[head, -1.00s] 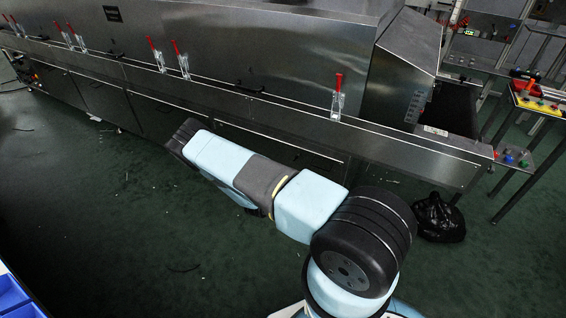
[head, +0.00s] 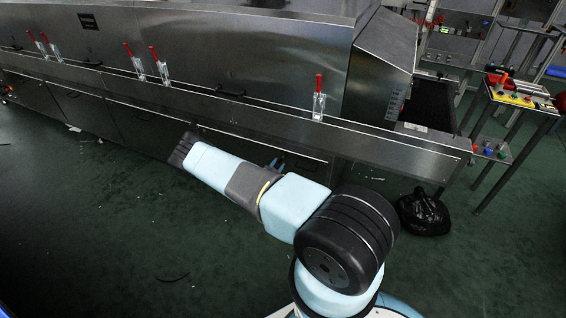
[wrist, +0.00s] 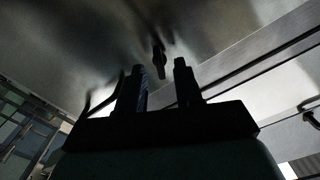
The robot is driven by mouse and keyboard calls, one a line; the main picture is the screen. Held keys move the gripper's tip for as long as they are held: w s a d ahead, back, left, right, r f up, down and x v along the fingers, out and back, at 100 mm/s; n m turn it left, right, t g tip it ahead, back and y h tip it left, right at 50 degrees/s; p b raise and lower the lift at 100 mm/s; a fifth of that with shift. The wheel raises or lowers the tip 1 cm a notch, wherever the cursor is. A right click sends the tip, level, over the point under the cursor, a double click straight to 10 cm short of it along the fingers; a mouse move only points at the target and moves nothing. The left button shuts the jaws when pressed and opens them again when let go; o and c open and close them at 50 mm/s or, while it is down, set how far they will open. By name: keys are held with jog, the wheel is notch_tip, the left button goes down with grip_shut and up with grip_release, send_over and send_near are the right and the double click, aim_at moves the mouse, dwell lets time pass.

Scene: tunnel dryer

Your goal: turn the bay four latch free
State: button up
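Several red-handled latches stand along the dryer's long front ledge: one alone at the right (head: 318,96), a pair near the middle (head: 160,66) (head: 134,62), and more at the far left (head: 44,44). All handles point roughly upward. I cannot read which is bay four. In the wrist view my gripper (wrist: 159,78) is open, its two dark fingers apart with nothing between them. A dark hanging piece (wrist: 158,60) shows beyond the fingertips; I cannot tell whether it is a latch or a handle. In the head view my arm largely hides the gripper.
The steel dryer (head: 250,50) fills the back, with black pull handles (head: 230,92) on its hood. Another dark fitting (wrist: 310,116) shows at right in the wrist view.

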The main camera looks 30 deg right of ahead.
jog(key=shift+x, duration=1.15)
grip_shut()
